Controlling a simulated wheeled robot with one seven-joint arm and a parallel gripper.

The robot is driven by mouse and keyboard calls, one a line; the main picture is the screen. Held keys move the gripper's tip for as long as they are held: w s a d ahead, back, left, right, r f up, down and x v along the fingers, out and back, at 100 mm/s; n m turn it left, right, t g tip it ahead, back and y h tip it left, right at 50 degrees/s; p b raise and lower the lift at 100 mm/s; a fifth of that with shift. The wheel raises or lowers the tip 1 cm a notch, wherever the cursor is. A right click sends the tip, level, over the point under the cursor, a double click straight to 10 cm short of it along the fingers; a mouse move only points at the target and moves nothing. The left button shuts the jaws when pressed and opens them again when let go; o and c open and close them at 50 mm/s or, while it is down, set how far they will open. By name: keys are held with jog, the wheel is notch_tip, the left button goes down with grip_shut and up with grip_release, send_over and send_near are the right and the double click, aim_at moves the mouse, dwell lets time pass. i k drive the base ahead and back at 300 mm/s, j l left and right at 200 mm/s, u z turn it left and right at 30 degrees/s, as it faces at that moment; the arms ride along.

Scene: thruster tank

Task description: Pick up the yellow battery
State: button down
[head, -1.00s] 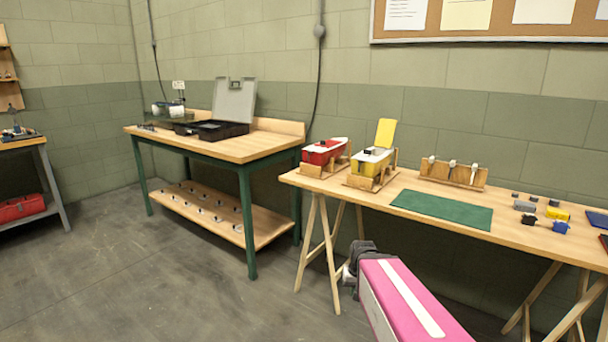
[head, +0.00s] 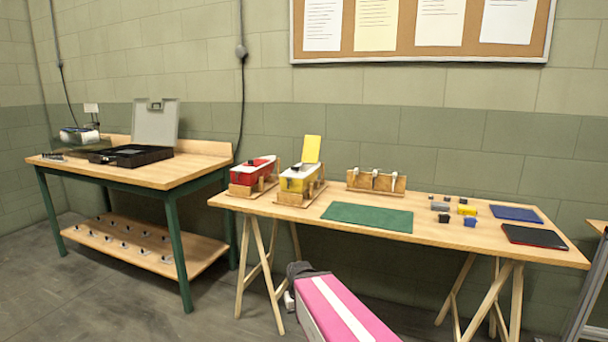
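A small yellow block (head: 466,209), which looks like the yellow battery, lies on the right half of the wooden trestle table (head: 450,232). It sits in a loose group of small parts, with a grey block (head: 440,206) to its left and a blue block (head: 470,221) in front. My pink arm link with a white stripe shows at the bottom centre, below the table's front edge and well apart from the battery. No gripper fingers can be made out in the head view.
A green mat (head: 368,216) lies left of the parts. Red (head: 252,171) and yellow (head: 298,180) boats rest in wooden cradles. A wooden rack (head: 376,182) stands behind the mat. A blue tablet-like panel (head: 516,213) and a dark one (head: 535,236) lie to the right.

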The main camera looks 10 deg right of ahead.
aim_at(462, 210)
jog(key=l+z, duration=0.1)
jog(key=z, duration=1.6)
